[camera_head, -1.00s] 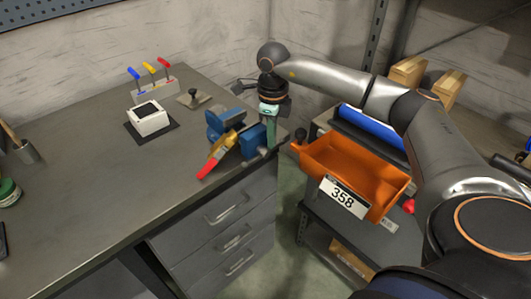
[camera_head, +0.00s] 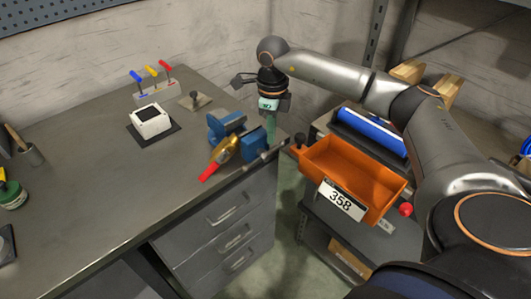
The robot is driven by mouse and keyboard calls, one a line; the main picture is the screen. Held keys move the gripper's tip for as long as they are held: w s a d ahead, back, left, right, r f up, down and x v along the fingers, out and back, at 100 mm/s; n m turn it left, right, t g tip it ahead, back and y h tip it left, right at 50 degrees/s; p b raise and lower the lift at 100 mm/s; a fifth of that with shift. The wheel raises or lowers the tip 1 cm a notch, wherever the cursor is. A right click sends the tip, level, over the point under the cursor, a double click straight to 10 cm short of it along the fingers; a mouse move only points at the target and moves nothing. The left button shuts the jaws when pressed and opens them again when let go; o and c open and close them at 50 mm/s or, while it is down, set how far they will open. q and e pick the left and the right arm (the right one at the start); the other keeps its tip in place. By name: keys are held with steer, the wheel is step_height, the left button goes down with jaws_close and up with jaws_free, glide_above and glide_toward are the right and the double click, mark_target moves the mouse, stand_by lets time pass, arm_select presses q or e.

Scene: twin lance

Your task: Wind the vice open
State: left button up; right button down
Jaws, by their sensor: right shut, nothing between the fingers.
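The blue vice (camera_head: 253,143) is fixed at the right front corner of the grey bench. Its rear blue part (camera_head: 224,124) stands behind the front jaw. A gold-yellow piece with a red end (camera_head: 220,155) lies at the vice, pointing towards the bench's front edge; I cannot tell whether the jaws grip it. A thin grey handle bar (camera_head: 277,149) shows at the vice's right front side. My right gripper (camera_head: 271,130) points down just right of the vice, shut and empty, close to the bar; I cannot tell whether it touches. My left gripper is out of view.
An orange bin (camera_head: 350,172) labelled 358 stands right of the bench, with a dark knob (camera_head: 300,138) at its left corner. A white box (camera_head: 150,121) and a rack of coloured-handled tools (camera_head: 154,88) stand further back. The bench's middle is clear.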

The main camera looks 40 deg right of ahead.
step_height(320, 180, up, 8)
steer(key=p, duration=0.5)
steer(key=shift+f, duration=0.25)
